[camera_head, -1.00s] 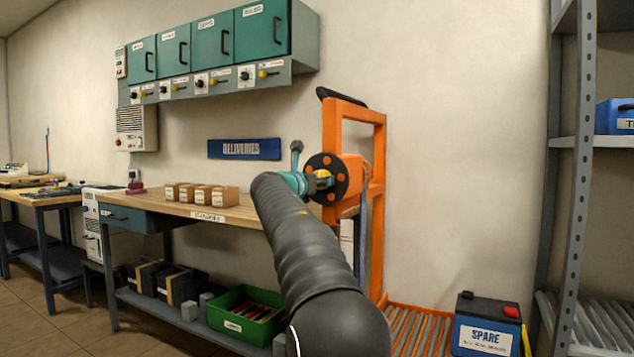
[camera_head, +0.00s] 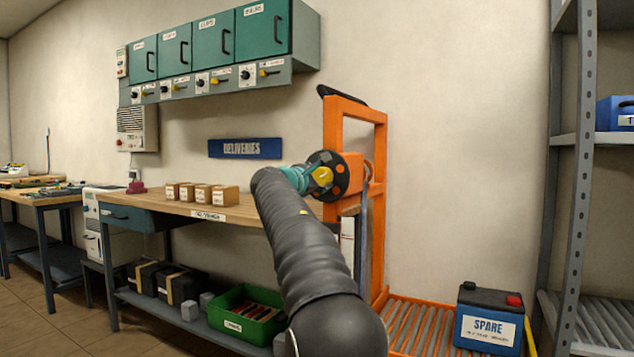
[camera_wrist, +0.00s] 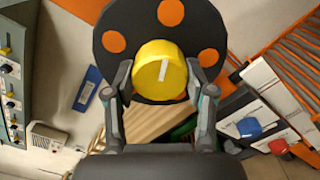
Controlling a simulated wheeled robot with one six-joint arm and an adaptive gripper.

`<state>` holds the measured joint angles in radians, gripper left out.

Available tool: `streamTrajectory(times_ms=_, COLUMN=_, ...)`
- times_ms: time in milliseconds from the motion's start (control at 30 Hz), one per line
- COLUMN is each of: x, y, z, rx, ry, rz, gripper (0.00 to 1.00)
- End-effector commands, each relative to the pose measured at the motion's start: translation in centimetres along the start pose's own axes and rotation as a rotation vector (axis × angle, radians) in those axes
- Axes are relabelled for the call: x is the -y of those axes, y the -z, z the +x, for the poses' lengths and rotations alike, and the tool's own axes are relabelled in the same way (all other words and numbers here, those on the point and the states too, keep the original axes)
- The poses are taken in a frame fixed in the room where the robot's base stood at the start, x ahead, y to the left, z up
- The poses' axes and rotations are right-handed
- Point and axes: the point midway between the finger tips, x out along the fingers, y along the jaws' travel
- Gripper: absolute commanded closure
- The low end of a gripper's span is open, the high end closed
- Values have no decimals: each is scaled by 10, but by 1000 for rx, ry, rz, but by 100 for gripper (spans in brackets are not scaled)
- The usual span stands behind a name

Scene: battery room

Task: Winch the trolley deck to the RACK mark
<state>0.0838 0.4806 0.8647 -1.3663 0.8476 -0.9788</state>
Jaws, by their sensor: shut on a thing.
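The trolley has an upright orange frame (camera_head: 380,230) with a winch whose black disc (camera_head: 345,177) carries orange spots. My gripper (camera_wrist: 163,88) is shut on the knob, a finger on each side. In the head view my gripper (camera_head: 303,178) reaches it from the left. The orange roller deck (camera_head: 410,325) is low at the frame's foot. I cannot make out a RACK mark.
A blue SPARE battery (camera_head: 487,320) stands at the deck's right. A grey rack (camera_head: 577,190) rises at right. A workbench (camera_head: 240,212) with small boxes is behind my arm, with a green crate (camera_head: 245,316) below. Teal cabinets (camera_head: 212,42) hang above.

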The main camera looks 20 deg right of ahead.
Motion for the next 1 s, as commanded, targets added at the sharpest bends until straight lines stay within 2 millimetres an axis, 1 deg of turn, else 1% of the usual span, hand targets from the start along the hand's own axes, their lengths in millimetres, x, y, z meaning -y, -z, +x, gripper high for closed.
streamTrajectory(times_ms=100, x=0, y=-3, z=1, rx=6, ry=-1, rz=113, gripper=80)
streamTrajectory(times_ms=1000, x=1, y=-3, z=1, rx=7, ry=-2, rz=966, gripper=80)
